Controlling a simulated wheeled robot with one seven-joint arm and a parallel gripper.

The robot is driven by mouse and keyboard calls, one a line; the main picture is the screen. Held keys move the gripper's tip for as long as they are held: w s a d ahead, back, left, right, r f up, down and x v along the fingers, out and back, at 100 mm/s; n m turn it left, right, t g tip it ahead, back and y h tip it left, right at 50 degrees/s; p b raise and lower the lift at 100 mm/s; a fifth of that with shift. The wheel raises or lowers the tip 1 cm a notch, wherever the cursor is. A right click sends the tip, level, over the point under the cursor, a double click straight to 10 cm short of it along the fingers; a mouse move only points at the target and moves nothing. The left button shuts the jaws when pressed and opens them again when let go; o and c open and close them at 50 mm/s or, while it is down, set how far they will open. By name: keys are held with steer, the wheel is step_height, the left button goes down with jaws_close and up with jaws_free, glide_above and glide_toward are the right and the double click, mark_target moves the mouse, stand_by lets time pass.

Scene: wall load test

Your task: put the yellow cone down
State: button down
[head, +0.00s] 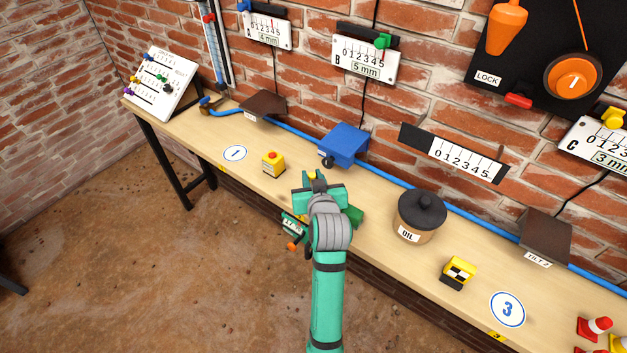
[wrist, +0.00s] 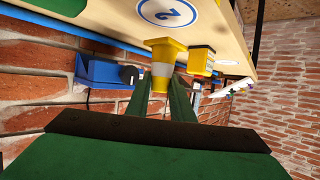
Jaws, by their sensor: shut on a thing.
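The yellow cone (wrist: 161,71) has a white band and sits between the two fingers of my gripper (wrist: 157,95), which is shut on it. In the wrist view, which looks upside down, its wide base faces the bench top, near a round blue-and-white 2 marker (wrist: 168,12). I cannot tell whether the base touches the bench.
A yellow box with a red button (head: 272,163) stands left of my gripper. A blue box (head: 343,143) is behind it, and a green block (head: 353,215) is close on its right. An oil pot (head: 421,215) stands farther right. The front strip near the 1 marker (head: 235,153) is clear.

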steer(key=shift+w+f, duration=0.2)
steer(key=shift+f, duration=0.15)
steer(key=shift+w+d+f, duration=0.1)
steer(key=shift+w+f, duration=0.1)
steer(key=shift+f, duration=0.4)
steer(key=shift+w+d+f, duration=0.1)
steer(key=shift+w+f, duration=0.1)
steer(key=shift+f, duration=0.4)
steer(key=shift+s+a+f, duration=0.1)
steer(key=shift+s+f, duration=0.1)
steer(key=shift+f, duration=0.3)
steer(key=shift+f, duration=0.15)
steer(key=c, duration=1.6)
jaws_free()
steer(key=shift+o, duration=0.2)
